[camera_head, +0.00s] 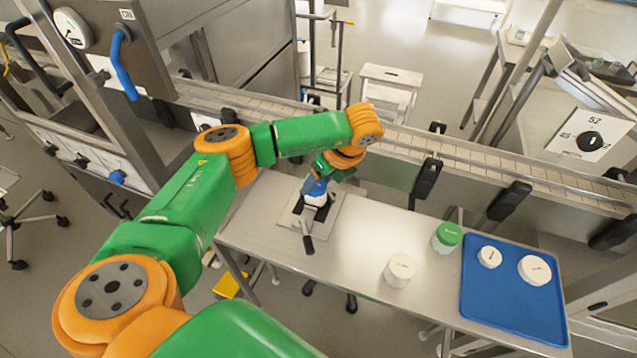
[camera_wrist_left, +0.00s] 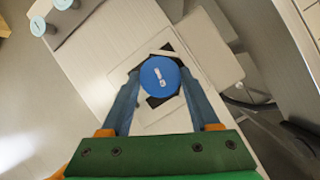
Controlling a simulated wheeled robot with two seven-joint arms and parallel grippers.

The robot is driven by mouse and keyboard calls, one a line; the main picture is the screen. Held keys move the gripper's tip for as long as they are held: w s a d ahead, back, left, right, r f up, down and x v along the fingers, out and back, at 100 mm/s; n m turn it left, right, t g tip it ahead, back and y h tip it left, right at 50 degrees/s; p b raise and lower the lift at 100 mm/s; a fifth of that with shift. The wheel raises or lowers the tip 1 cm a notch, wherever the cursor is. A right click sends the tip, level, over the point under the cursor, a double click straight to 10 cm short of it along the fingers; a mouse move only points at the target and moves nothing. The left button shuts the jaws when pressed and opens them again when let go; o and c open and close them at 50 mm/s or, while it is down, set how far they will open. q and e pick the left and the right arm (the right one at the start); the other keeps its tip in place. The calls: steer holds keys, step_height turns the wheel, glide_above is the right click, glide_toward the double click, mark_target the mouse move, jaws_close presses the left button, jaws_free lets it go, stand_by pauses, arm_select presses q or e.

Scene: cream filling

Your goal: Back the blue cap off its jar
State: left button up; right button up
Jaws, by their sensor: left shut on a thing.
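The blue cap (camera_wrist_left: 160,76) is round with white marks on its top and sits between the two fingers in the left wrist view. My left gripper (camera_head: 317,187) points down over it, with its blue fingers closed on opposite sides of the cap. The jar (camera_head: 315,200) shows as a white body just below the fingers, standing in a dark clamp with a lever (camera_head: 307,238) on a metal plate. The cap hides the jar in the left wrist view, and I cannot tell how far the cap is turned. My right gripper is not in view.
On the steel table (camera_head: 345,240), a white-lidded jar (camera_head: 400,270) and a green-capped jar (camera_head: 447,237) stand to the right. A blue tray (camera_head: 510,315) holds two white round pieces. A conveyor (camera_head: 480,165) runs behind the table. The table between clamp and jars is clear.

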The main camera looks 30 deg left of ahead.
arm_select(q)
steer(key=n+g+b, duration=0.1)
steer(key=n, duration=0.2)
steer(key=shift+w+f, duration=0.1)
steer(key=shift+n, duration=0.4)
steer(key=shift+w+n+g+h+b, duration=0.1)
steer(key=shift+n+g+h+b, duration=0.2)
steer(key=shift+n+g+b, duration=0.6)
steer(key=n, duration=0.2)
steer(key=shift+a+n+h+b, duration=0.1)
steer(key=shift+n+h+b, duration=0.2)
steer(key=shift+n+b, duration=0.1)
steer(key=shift+n, duration=0.4)
steer(key=o, duration=1.2)
